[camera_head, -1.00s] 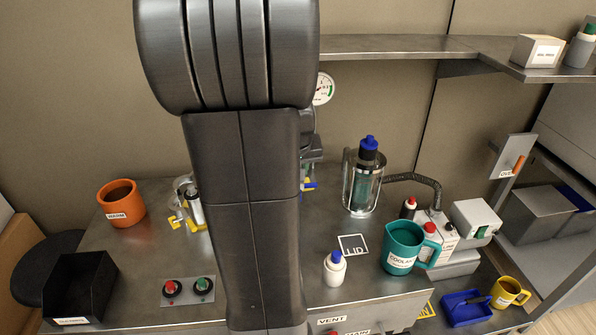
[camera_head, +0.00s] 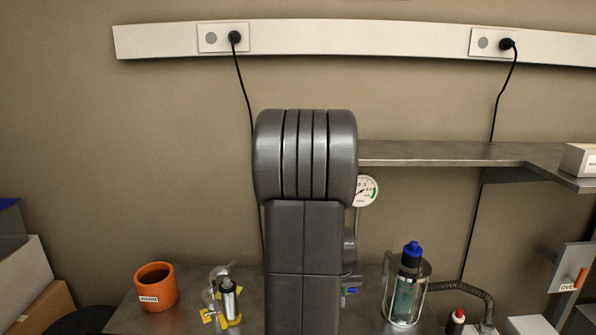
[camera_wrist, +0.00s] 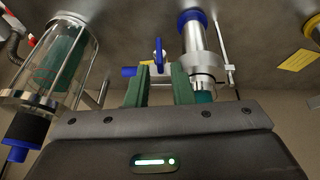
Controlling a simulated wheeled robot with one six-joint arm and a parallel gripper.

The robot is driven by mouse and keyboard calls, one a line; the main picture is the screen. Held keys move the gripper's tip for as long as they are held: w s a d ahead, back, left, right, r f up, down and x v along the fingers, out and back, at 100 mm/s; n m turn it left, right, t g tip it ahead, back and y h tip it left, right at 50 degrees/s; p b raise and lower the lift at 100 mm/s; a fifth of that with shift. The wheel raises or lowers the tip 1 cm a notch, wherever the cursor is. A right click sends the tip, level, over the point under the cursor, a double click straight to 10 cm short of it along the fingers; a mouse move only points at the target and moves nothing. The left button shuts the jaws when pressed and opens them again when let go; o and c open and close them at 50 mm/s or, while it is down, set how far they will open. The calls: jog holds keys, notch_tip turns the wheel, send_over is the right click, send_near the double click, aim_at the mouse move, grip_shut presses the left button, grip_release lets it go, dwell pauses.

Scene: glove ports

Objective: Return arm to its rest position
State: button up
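My arm (camera_head: 305,240) stands upright in the middle of the head view and hides its own end. In the wrist view my gripper (camera_wrist: 160,68) shows two green fingers set apart, with no object held between them. Beyond the fingertips is a metal pipe fitting with a blue valve handle (camera_wrist: 159,52). The wrist picture looks upside down, with the bench surface at the top. A glass vessel with a blue cap (camera_wrist: 52,65) lies to the left of the fingers, apart from them.
A pressure gauge (camera_head: 367,190) is close to my arm's right side. A metal shelf (camera_head: 440,152) runs along the wall at right. The wall above is clear apart from a socket rail (camera_head: 360,36).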

jog(key=shift+x, duration=2.35)
jog(key=shift+r, duration=0.1)
jog(key=v, duration=1.3)
jog(key=x, duration=1.3)
jog(key=shift+f+b, duration=0.3)
jog(key=shift+f, duration=0.1)
jog(key=shift+w+b, duration=0.1)
jog(key=shift+b, duration=0.5)
jog(key=shift+a+b, duration=0.1)
jog(key=shift+b, duration=0.35)
jog(key=shift+h+b, duration=0.4)
jog(key=shift+b, duration=0.45)
